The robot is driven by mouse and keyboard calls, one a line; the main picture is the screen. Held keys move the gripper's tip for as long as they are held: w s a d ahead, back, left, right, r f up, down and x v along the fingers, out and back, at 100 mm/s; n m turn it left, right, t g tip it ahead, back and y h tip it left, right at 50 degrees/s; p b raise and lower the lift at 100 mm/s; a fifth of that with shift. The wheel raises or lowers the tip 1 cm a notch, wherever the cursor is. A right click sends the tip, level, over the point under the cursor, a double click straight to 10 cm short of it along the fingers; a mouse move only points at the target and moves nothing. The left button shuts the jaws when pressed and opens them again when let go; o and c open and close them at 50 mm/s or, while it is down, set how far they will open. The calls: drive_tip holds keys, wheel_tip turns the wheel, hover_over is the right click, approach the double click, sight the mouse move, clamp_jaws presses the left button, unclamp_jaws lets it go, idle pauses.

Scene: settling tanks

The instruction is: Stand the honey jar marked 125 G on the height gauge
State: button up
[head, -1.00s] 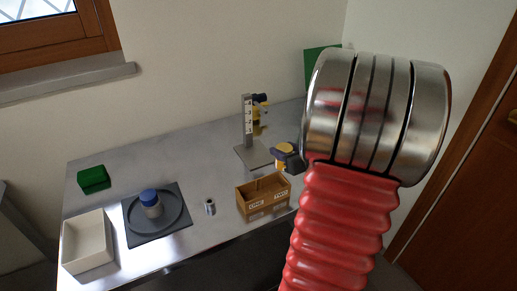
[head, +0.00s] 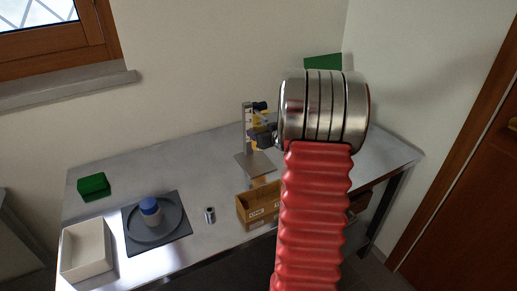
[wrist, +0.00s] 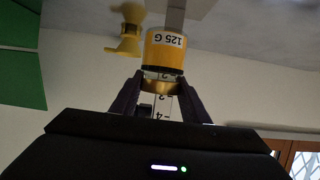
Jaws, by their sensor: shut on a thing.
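The honey jar (wrist: 165,52), yellow with a gold lid and a white label reading 125 G, shows in the wrist view, where the scene is upside down. My gripper (wrist: 160,88) is shut on its lid end with dark fingers at both sides. The height gauge (head: 247,125), an upright scale on a grey base plate (head: 255,162), stands on the bench in the head view. My gripper (head: 265,138) is close beside its post, above the plate. Scale numbers (wrist: 162,105) show between the fingers. The gap between jar and plate cannot be judged; my arm partly covers this area.
A cardboard box (head: 258,208) stands in front of the gauge. A small metal cylinder (head: 210,215), a dark round tray (head: 135,238) with a blue-lidded jar (head: 150,210), a white bin (head: 84,252) and a green block (head: 93,186) are to the left. The bench's right end is clear.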

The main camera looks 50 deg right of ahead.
drive_tip(key=shift+s+f, duration=0.1)
drive_tip(key=shift+f, duration=1.05)
drive_tip(key=shift+f, duration=2.35)
drive_tip(key=o, duration=1.4)
drive_tip(key=shift+c, duration=0.2)
drive_tip(key=v, duration=1.2)
